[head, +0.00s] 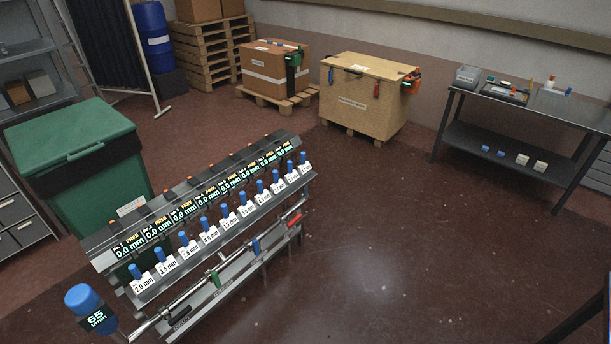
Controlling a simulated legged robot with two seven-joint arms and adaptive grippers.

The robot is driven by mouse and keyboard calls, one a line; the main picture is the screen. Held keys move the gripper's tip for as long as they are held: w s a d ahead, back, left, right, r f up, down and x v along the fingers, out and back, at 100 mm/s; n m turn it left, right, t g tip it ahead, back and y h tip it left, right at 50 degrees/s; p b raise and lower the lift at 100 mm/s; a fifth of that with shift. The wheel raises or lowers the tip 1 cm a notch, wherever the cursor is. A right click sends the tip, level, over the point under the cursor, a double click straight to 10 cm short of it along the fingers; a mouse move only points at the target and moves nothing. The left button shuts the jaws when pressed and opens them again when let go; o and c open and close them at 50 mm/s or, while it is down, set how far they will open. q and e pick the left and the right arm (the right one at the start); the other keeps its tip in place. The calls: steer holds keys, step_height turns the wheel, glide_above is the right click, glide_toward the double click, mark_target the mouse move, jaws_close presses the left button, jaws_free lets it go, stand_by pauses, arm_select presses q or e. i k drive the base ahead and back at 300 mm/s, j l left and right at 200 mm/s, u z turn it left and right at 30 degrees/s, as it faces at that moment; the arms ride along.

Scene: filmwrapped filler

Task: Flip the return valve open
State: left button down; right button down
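A manifold rack (205,222) stands left of centre, running diagonally from lower left to upper right. It carries a row of blue-capped adjusters with white mm tags and a row of dark displays, the readable ones showing 0.0 mm. A silver pipe (190,294) runs along its lower front, with a green handle (214,279), a blue handle (256,246) and a red part (295,219) at its far end. The small dark plates by the pipe are too small to read, so I cannot tell which handle is the return valve. Neither gripper is in view.
A blue-capped gauge (84,300) reading 65 l/min stands at the rack's near end. A green bin (75,150) is behind it. A wooden crate (362,100), a carton on a pallet (272,70) and a dark table (540,108) stand farther back. The floor (400,220) right of the rack is clear.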

mark_target(255, 248)
steer(key=i+j+u, duration=0.1)
steer(key=i+j, duration=0.35)
steer(key=i, duration=0.15)
steer(key=i+j, duration=0.35)
steer(key=i, duration=0.25)
steer(key=j+u, duration=0.05)
